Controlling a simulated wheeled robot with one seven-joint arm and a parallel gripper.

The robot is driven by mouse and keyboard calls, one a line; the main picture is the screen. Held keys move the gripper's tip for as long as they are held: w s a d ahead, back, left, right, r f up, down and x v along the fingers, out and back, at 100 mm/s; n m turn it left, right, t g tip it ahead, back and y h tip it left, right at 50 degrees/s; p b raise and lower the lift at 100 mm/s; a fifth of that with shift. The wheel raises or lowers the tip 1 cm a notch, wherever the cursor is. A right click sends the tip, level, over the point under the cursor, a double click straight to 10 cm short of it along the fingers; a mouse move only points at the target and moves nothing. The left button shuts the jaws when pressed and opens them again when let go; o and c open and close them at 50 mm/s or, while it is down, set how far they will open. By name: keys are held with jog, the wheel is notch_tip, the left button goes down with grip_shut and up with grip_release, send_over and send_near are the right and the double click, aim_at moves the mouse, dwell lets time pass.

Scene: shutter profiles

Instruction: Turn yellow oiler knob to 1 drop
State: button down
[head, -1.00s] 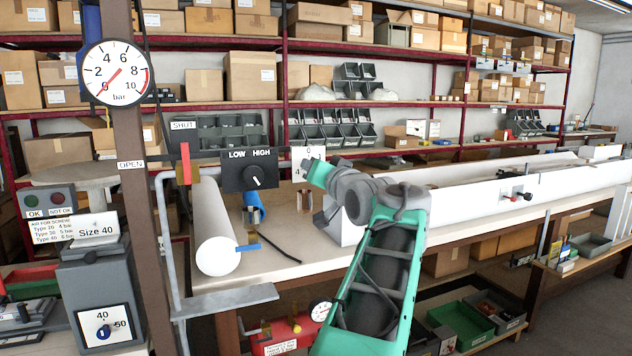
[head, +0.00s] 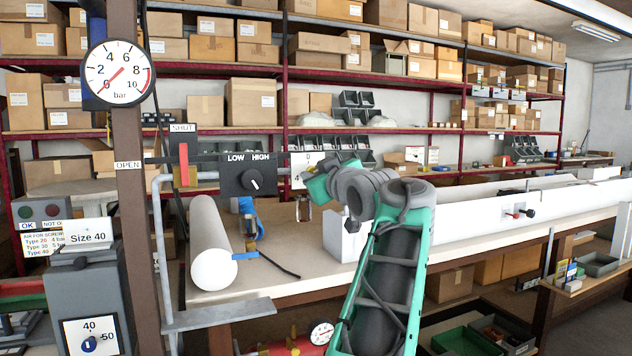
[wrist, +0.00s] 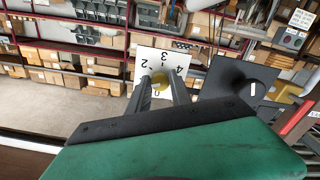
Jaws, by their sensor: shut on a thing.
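The yellow oiler knob (wrist: 160,82) sits at the middle of a white dial plate (wrist: 149,66) in the wrist view. A finger covers the area where the 1 would be. My gripper (wrist: 160,88) is shut on the knob, one finger on each side. The knob's pointing direction is too small to tell.
A black LOW/HIGH switch box (head: 249,175) is close to the left of the plate. A red lever (head: 183,164) stands further left, between SHUT and OPEN labels. A white cylinder (head: 213,265) lies on the workbench (head: 285,280) below. A pressure gauge (head: 118,72) is on the post.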

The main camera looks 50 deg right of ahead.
jog(key=shift+d+f+n, duration=0.15)
jog(key=shift+f+n, duration=0.1)
jog(key=shift+n, duration=0.25)
jog(key=shift+b, duration=0.3)
jog(key=c, duration=1.4)
grip_release()
jog(key=shift+s, duration=0.15)
jog(key=shift+o, duration=1.1)
jog(key=shift+r, duration=0.2)
jog(key=v, duration=0.7)
jog(key=shift+s+a, duration=0.25)
